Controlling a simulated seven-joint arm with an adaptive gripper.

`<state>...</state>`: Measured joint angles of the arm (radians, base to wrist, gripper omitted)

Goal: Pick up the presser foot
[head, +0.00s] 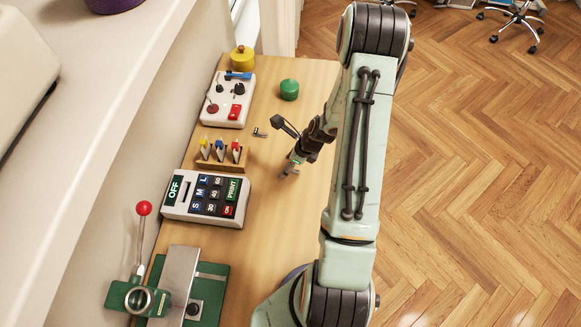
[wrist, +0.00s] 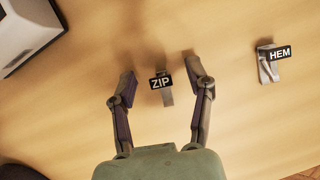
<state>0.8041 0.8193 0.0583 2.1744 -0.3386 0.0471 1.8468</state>
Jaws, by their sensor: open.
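Two small metal presser feet with black labels lie on the wooden table. In the wrist view, the one labelled ZIP (wrist: 160,83) is between the two fingers of my gripper (wrist: 159,68), with a gap on each side. The one labelled HEM (wrist: 271,64) lies off to the right, outside the fingers. In the head view, a small metal foot (head: 260,133) lies beyond my gripper (head: 291,170), near the card holder. My gripper is open and empty, low over the table. In the head view my gripper mostly hides the ZIP foot. I cannot tell its exact height above the foot.
A white keypad panel (head: 206,197) and a wooden holder with coloured pieces (head: 221,157) stand along the wall side. A green press (head: 184,290) is in front.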

